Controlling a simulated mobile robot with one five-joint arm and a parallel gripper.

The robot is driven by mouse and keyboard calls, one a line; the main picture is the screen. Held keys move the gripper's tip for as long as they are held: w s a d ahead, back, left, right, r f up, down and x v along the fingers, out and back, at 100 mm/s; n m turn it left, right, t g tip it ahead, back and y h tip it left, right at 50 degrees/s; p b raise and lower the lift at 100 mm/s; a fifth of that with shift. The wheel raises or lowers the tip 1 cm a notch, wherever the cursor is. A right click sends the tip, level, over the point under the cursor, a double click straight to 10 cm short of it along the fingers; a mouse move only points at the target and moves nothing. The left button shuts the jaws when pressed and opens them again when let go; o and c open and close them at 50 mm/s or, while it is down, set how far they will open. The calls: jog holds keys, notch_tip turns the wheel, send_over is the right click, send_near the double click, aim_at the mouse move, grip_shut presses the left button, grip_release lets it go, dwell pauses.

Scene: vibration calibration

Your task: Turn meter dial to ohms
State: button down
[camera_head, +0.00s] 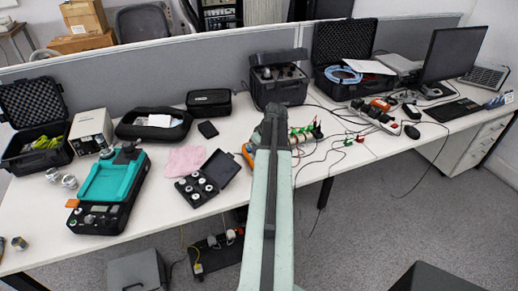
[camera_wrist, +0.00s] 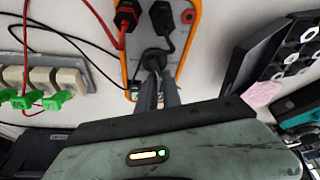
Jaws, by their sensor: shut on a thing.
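The meter (camera_wrist: 185,50) has an orange edge and a grey face, and fills the top middle of the wrist view. Red and black plugs with leads sit in it. Its dark round dial (camera_wrist: 153,60) is between the tips of my gripper (camera_wrist: 157,76), which is shut on it. The fingers hide part of the dial, so its setting cannot be read. In the head view, only an orange edge of the meter (camera_head: 247,154) shows left of my arm, and my gripper (camera_head: 271,112) points away over the table.
A terminal strip (camera_wrist: 45,78) with green clips and wires lies left of the meter in the wrist view. An open black case of round weights (camera_head: 203,183), a pink cloth (camera_head: 186,160) and a teal-topped device (camera_head: 112,182) stand left of my arm. Loose leads run to the right.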

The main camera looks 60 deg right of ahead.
jog(key=shift+s+f+m+g+h, duration=0.1)
jog(key=shift+m+g+h, duration=0.4)
jog(key=shift+m, duration=1.6)
jog(key=c, duration=1.2)
grip_release()
jog(key=shift+o, duration=0.2)
jog(key=shift+r, duration=0.2)
jog(key=p+v, duration=0.7)
jog(key=shift+s+a+r+p, duration=0.2)
jog(key=shift+r+p, duration=0.1)
jog(key=shift+f, duration=0.15)
